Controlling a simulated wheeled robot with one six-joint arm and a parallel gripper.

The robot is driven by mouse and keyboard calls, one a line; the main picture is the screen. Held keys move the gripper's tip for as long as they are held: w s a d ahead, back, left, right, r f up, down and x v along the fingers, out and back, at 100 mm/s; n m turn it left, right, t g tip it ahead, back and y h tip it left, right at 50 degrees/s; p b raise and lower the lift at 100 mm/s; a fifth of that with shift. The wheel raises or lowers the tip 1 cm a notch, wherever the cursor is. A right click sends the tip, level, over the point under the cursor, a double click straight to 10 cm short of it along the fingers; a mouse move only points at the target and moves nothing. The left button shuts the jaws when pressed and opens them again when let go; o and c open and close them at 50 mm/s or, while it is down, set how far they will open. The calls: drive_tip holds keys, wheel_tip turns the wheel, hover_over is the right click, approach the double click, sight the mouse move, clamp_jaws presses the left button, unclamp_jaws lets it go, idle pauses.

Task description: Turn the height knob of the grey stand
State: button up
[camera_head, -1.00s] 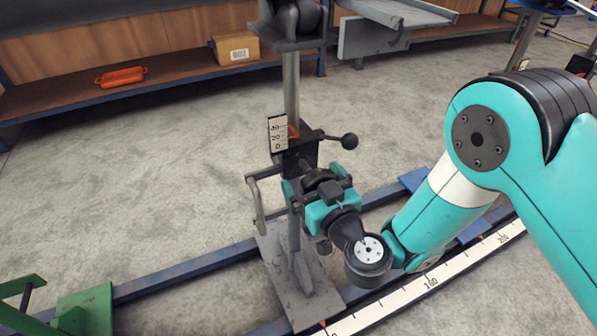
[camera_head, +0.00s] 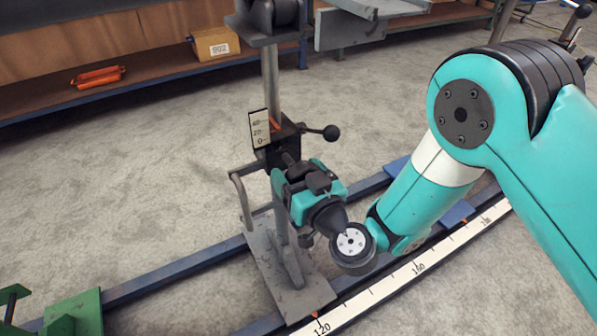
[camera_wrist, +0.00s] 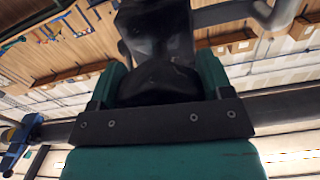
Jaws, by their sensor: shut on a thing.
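The grey stand (camera_head: 289,290) is upright on a blue rail in the head view, with a post, a dark clamp block, a white height scale (camera_head: 259,128) and an orange pointer (camera_head: 275,124) beside the scale. A black ball-ended lever (camera_head: 331,132) sticks out to the right of the block. My gripper (camera_head: 281,178) is at the near side of the block, just below the lever. Its teal jaws are shut on the height knob, which they mostly hide in the head view. In the wrist view a dark knob-like part (camera_wrist: 160,82) sits between the teal fingers.
A bent grey handle (camera_head: 238,195) stands left of my gripper. A white ruler strip (camera_head: 400,277) runs along the rail in front. A green stand (camera_head: 75,312) is at lower left. A shelf with a cardboard box (camera_head: 215,43) and an orange item (camera_head: 98,77) is behind.

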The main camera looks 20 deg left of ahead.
drive_tip(key=m, duration=0.5)
drive_tip(key=shift+s+p, duration=0.1)
drive_tip(key=shift+p, duration=0.25)
drive_tip(key=m, duration=0.4)
drive_tip(key=shift+s+a+m, duration=0.1)
drive_tip(key=shift+m, duration=0.3)
drive_tip(key=m, duration=0.5)
drive_tip(key=shift+m, duration=0.3)
drive_tip(key=m, duration=0.4)
drive_tip(key=shift+s+r+m, duration=0.1)
drive_tip(key=shift+r+m, duration=0.1)
drive_tip(key=shift+m, duration=0.1)
drive_tip(key=shift+a, duration=0.1)
drive_tip(key=o, duration=0.9)
